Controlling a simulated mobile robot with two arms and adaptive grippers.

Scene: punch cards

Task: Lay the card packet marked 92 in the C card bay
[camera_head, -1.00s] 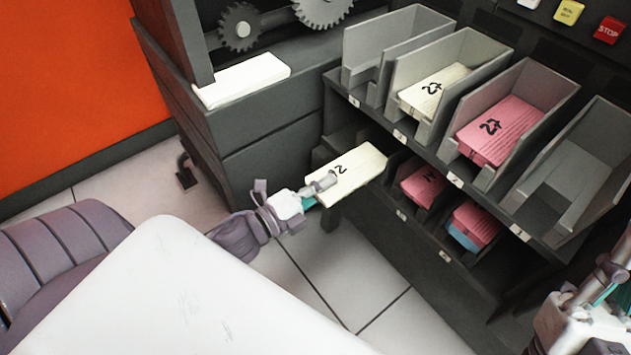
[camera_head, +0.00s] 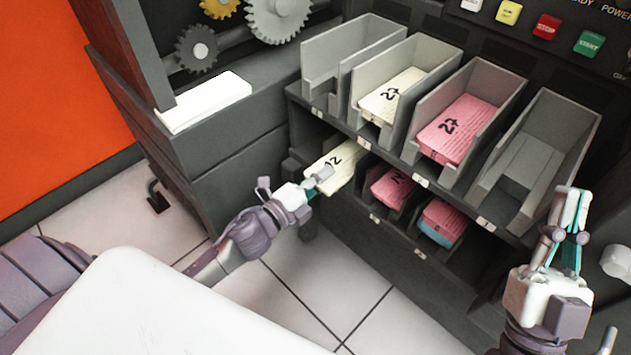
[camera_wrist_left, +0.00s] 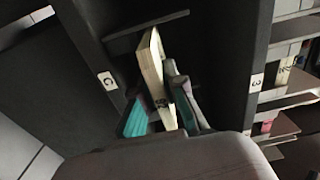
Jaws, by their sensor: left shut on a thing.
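A cream card packet (camera_head: 338,158) with partly covered dark digits, of which a 2 shows, is in the jaws of my left gripper (camera_head: 320,178). Its far end reaches into the leftmost lower bay. In the left wrist view the packet (camera_wrist_left: 155,75) stands edge-on between the fingers of my left gripper (camera_wrist_left: 162,112), partly inside a dark bay. A label that looks like C (camera_wrist_left: 107,80) is on the bay's edge. My right gripper (camera_head: 572,215) is empty at the right; its finger gap is unclear.
Upper bays hold a cream packet (camera_head: 392,95) and a pink packet (camera_head: 455,128); the bays at both ends look empty. Lower bays hold a pink packet (camera_head: 390,187) and a pink-and-blue stack (camera_head: 440,222). A white block (camera_head: 205,102) lies on the left ledge.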

